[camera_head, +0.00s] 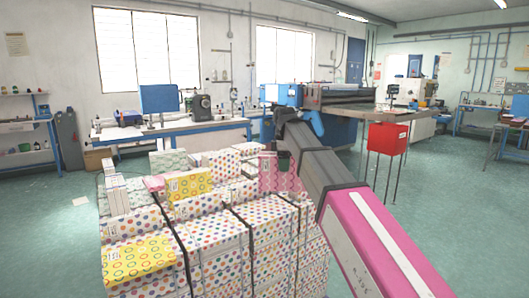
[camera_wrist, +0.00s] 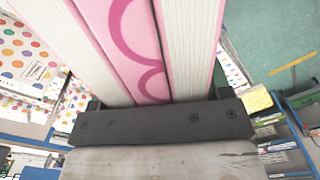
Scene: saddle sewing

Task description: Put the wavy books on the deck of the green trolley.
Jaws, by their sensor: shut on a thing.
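My gripper (camera_wrist: 162,108) is shut on pink wavy books (camera_wrist: 138,45). In the wrist view, pale page blocks show on both sides of a pink strip with a darker wavy line; I cannot tell exactly how many books are held. In the head view the held pink wavy books (camera_head: 280,177) appear at the end of my arm, over or just behind the far right of the book pile; whether they touch it is unclear. Another pink cover (camera_head: 155,183) lies among the pile's far-left books, its pattern too small to read. I cannot make out the green trolley in either view.
A large pile of polka-dot books (camera_head: 215,240) fills the lower middle, with yellow ring-patterned books (camera_head: 139,260) on top. A blue-edged workbench (camera_head: 170,132) stands behind. A red box on legs (camera_head: 387,138) stands to the right. Green floor (camera_head: 455,200) is open at right.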

